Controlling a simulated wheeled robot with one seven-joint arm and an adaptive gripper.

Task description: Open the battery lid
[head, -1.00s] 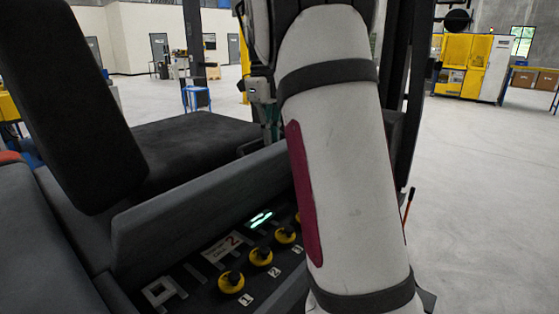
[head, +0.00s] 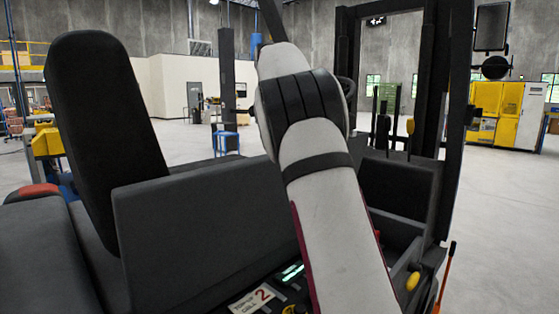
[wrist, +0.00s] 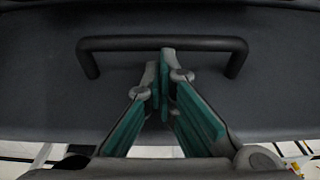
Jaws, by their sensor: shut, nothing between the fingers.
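A dark grey panel, which looks like the battery lid (head: 200,235), stands steeply in the head view, left of my arm. My arm covers its right part. In the wrist view, a dark flat surface, likely the same lid (wrist: 60,95), carries a black bar handle (wrist: 215,43). My gripper (wrist: 165,62) is shut and empty. Its fingertips overlap the middle of the handle bar in the picture; I cannot tell whether they touch it. My gripper is not visible in the head view.
A black seat backrest (head: 100,130) rises behind the lid at left. A label with a red 2 (head: 255,298) and a lit green display (head: 291,272) show below the lid. A yellow knob (head: 412,281) is right of my arm. Open floor (head: 500,220) lies at right.

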